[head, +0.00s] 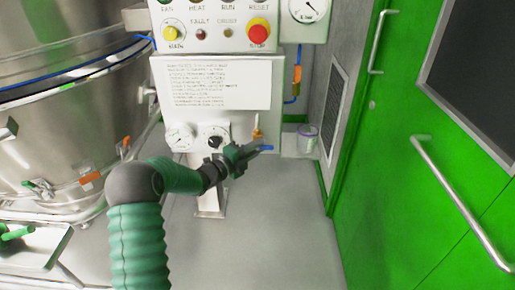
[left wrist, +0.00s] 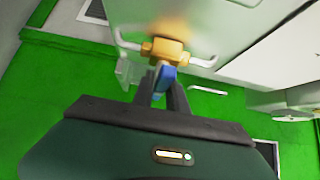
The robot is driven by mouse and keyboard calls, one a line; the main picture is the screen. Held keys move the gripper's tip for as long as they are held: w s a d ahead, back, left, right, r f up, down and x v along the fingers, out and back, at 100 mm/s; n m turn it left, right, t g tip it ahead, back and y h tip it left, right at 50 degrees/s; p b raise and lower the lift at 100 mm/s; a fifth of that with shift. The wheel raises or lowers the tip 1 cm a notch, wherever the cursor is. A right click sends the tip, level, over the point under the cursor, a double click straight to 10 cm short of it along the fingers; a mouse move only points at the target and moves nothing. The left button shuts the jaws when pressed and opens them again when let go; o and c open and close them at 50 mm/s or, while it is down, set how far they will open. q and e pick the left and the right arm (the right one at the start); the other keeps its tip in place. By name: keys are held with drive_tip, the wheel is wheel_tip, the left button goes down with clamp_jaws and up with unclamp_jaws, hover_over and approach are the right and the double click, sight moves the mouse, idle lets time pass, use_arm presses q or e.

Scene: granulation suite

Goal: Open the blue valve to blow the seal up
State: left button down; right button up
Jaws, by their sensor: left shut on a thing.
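The blue valve has a brass body (head: 257,133) low on the right side of the white control panel, with a blue lever handle (head: 267,148) below it. In the left wrist view the brass body (left wrist: 166,50) sits across a pale pipe, and the blue handle (left wrist: 165,77) points toward my palm. My left gripper (head: 256,147) is shut on the blue handle. In the left wrist view its dark fingers (left wrist: 163,90) lie either side of the handle. The fingers partly hide the handle, so its exact angle is unclear. My right gripper is in neither view.
The white control panel (head: 215,110) carries gauges, buttons and a red stop button (head: 259,31). A steel vessel (head: 65,135) stands at left. A green door (head: 425,150) with a handle is at right. A small tub (head: 307,138) stands behind the valve. Floor right of my arm is clear.

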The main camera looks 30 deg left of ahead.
use_arm(q)
drive_tip(key=shift+d+f, duration=0.15)
drive_tip(key=shift+f, duration=0.1)
